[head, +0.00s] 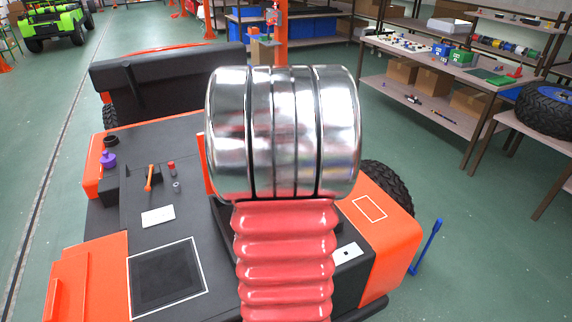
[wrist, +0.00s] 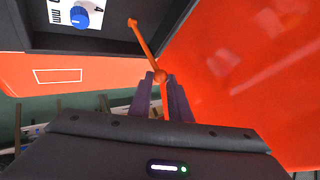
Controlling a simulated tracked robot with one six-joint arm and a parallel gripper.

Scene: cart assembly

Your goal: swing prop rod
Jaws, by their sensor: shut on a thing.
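A thin orange rod (wrist: 144,44), apparently the prop rod, runs slantwise up from my gripper (wrist: 161,78) in the wrist view. It has a small knob at its far end and a round joint-like ball near the fingertips. My gripper's two dark purple fingers are shut on the rod beside this ball. The rod's lower part lies between the fingers and is partly hidden. The gripper does not show in the head view, where my arm blocks the middle of the cart (head: 105,215).
An orange panel (wrist: 250,70) stands close on the right in the wrist view. A dark recess with a blue knob (wrist: 79,17) lies at upper left. In the head view, a small orange lever (head: 149,180) and purple cap (head: 108,160) stand on the deck. Shelves (head: 455,65) stand right.

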